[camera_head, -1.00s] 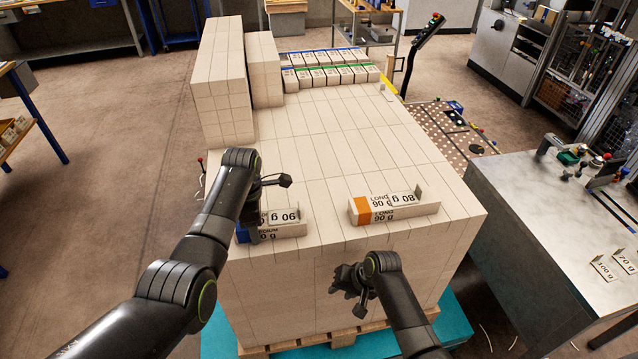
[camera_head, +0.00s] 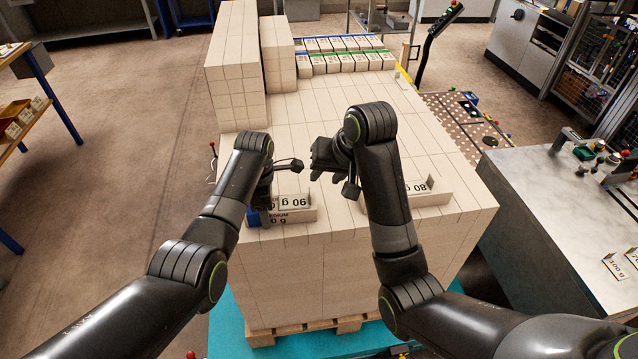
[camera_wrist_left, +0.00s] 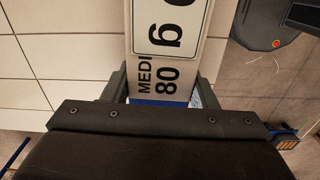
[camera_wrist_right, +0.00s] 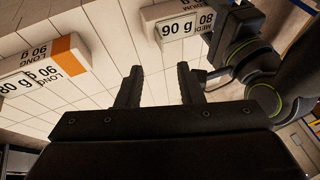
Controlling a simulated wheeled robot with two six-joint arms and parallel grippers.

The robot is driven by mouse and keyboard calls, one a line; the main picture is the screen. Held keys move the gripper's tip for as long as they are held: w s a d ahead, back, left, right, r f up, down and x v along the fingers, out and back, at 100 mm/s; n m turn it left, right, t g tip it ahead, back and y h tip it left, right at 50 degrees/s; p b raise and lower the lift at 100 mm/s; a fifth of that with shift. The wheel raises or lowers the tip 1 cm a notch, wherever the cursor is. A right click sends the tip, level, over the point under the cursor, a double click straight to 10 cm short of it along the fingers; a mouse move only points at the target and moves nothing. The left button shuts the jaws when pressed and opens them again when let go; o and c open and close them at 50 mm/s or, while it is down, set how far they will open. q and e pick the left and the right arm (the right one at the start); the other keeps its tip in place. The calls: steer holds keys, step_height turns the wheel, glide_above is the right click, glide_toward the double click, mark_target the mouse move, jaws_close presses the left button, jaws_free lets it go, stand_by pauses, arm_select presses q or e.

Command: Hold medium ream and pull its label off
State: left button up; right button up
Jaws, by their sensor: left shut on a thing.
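The medium ream (camera_head: 285,217) lies on the near left edge of the stack's top. It has a blue end, is printed "MEDIUM 80 g" and bears a white "90 g" label (camera_head: 294,201). My left gripper (camera_head: 263,204) is shut on its blue end; in the left wrist view, the fingers lie on both sides of the ream (camera_wrist_left: 166,84). My right gripper (camera_head: 326,160) is above the stack, right of and beyond the ream, apart from it. Its fingers are open and empty in the right wrist view (camera_wrist_right: 160,88), where the label (camera_wrist_right: 178,28) shows ahead.
A long ream (camera_head: 432,199) with an "80 g" label lies to the right, partly hidden by my right arm. Taller ream stacks (camera_head: 232,75) stand at the back left. A grey bench (camera_head: 560,210) stands at the right. The stack's middle is clear.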

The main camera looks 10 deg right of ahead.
steer(key=x, duration=1)
steer(key=shift+c, duration=0.3)
jaws_close()
steer(key=shift+r, duration=0.1)
stand_by(1.5)
steer(key=shift+r, duration=2.1)
steer(key=shift+r, duration=1.55)
